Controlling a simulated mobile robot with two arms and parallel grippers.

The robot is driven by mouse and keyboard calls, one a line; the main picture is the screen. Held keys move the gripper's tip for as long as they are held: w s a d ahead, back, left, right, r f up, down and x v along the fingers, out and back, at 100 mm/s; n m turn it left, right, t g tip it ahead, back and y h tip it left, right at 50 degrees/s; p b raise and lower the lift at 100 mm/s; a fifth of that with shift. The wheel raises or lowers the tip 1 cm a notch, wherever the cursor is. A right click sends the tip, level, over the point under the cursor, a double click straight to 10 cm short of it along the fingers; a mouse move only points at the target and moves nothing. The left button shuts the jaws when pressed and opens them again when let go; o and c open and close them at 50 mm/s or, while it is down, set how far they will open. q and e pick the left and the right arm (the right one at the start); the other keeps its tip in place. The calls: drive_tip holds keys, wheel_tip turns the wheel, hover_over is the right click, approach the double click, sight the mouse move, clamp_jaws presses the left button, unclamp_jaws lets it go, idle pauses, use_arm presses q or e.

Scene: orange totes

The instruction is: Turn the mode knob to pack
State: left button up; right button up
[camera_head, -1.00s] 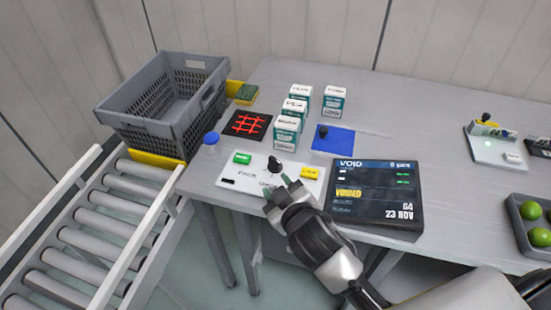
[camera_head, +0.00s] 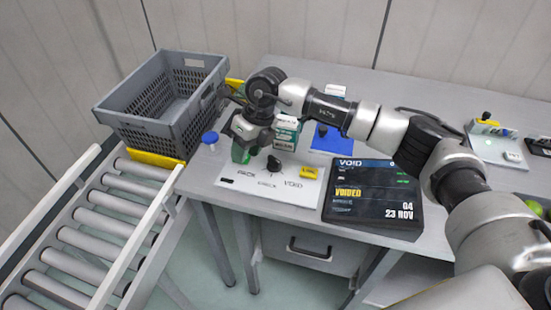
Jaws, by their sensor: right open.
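The black mode knob (camera_head: 273,163) stands on a white panel (camera_head: 262,196) at the table's front edge. The panel is lettered PACK at left, CHECK in the middle and VOID at right. The knob's pointing direction is too small to read surely. The dark screen (camera_head: 372,192) beside the panel reads VOID and VOIDED. My right gripper (camera_head: 244,153) is open and points down over the back left of the panel, left of the knob and apart from it. It hides the panel's green button. My left gripper is not in view.
Green-and-white cartons (camera_head: 286,131) stand behind the panel, partly hidden by my right arm. A blue-capped item (camera_head: 210,138) stands at left. A yellow button (camera_head: 309,172) is on the panel. A grey crate (camera_head: 150,122) sits by the roller conveyor (camera_head: 110,215).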

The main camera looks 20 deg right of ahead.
sight(276, 159)
drive_tip(key=w+d+r+m+h, duration=0.1)
drive_tip(key=w+d+r+h, duration=0.2)
drive_tip(key=d, duration=0.5)
drive_tip(key=shift+h, duration=0.5)
drive_tip(key=f, duration=0.3)
drive_tip(key=f+p, duration=0.1)
drive_tip(key=f, duration=0.3)
drive_tip(key=f+p, duration=0.1)
drive_tip(key=f, duration=0.3)
drive_tip(key=shift+s+a+f, duration=0.1)
drive_tip(key=shift+s, duration=0.2)
drive_tip(key=shift+c, duration=0.3)
clamp_jaws()
